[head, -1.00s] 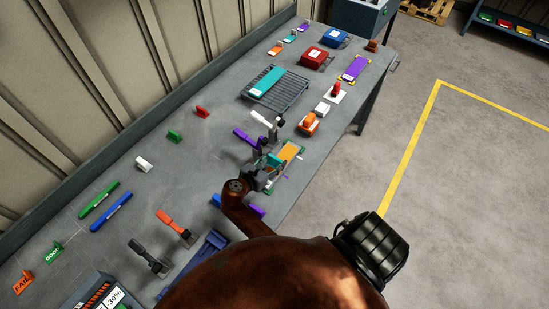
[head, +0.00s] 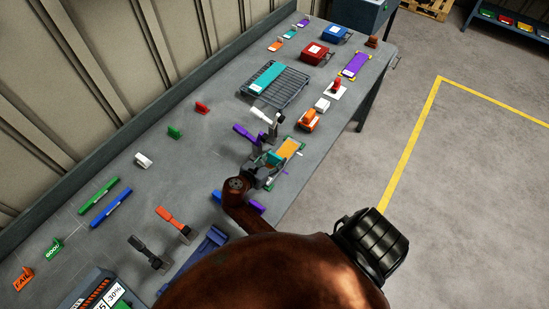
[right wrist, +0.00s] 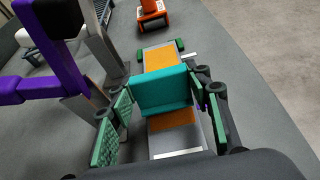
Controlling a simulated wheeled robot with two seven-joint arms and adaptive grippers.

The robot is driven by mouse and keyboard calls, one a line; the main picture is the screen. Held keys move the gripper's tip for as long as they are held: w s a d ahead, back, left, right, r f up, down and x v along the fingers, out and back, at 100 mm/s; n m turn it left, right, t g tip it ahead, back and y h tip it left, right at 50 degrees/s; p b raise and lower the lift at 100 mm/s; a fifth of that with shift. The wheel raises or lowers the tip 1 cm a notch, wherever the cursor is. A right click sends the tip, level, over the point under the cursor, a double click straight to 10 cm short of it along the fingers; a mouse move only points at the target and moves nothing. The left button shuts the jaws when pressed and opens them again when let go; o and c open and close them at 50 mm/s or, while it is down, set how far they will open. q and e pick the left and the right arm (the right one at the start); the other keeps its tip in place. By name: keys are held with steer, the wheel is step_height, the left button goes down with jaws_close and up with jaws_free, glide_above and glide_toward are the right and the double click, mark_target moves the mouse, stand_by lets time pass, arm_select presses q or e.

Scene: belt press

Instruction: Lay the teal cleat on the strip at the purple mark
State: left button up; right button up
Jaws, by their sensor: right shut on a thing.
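The teal cleat (head: 272,157) is between the fingers of my right gripper (head: 264,163). In the right wrist view the cleat (right wrist: 162,90) lies crosswise over the orange strip (right wrist: 160,60), which shows both beyond and before it. Green-padded fingers (right wrist: 160,98) flank its two ends. I cannot tell whether its underside touches the strip. In the head view the strip (head: 291,147) extends beyond the cleat. A small white mark (right wrist: 190,55) shows beside its far end; I cannot make out the purple mark. My left gripper is not in view.
A purple-handled clamp (head: 247,133) and a white-handled clamp (head: 262,116) stand close to the strip. A wire rack (head: 290,90) lies farther back.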

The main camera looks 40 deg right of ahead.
steer(key=shift+f, duration=1.35)
steer(key=o, duration=1.3)
steer(key=shift+o, duration=0.2)
